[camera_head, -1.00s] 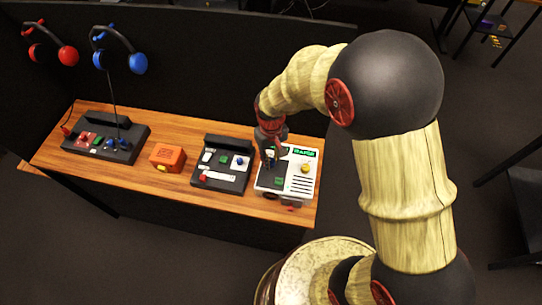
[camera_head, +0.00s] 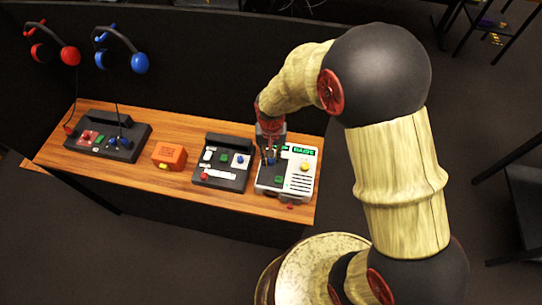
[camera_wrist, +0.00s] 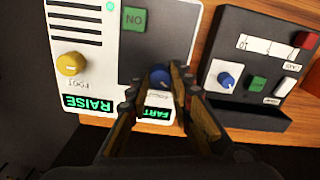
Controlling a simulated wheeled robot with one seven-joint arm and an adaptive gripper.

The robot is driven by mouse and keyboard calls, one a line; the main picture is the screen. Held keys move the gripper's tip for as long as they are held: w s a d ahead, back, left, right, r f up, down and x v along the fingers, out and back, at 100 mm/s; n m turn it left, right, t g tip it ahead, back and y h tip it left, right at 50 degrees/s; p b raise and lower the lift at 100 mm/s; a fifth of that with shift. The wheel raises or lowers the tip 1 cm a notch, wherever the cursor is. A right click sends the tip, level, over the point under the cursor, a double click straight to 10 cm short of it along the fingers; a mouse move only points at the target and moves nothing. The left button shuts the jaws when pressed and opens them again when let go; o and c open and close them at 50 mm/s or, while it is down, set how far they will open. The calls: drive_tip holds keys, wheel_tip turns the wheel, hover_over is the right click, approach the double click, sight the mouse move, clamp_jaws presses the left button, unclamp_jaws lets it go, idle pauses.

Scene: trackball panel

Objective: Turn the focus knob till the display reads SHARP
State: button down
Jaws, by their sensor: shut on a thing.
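A light grey and dark panel (camera_head: 303,168) stands at the right end of the table. Its blue knob (camera_wrist: 160,74) shows between my fingertips in the wrist view. My gripper (camera_wrist: 165,72) is shut on this knob, one finger on each side. A small green-lit display (camera_wrist: 154,114) lies just below the knob; my fingers partly cover it, and its word is not fully readable. A yellow knob (camera_wrist: 70,63) sits to the left, with a second display (camera_wrist: 88,103) below it that seems to read RAISE. In the head view my gripper (camera_head: 270,158) is over the panel's left part.
A green NO button (camera_wrist: 134,19) is close to my fingers. A dark panel (camera_head: 222,162) with a small blue knob stands just left. An orange box (camera_head: 169,156) and another dark panel (camera_head: 108,135) are farther left. Headphones (camera_head: 121,50) hang behind.

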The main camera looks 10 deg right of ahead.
drive_tip(key=c, duration=1.6)
unclamp_jaws()
wheel_tip(320, 180, up, 12)
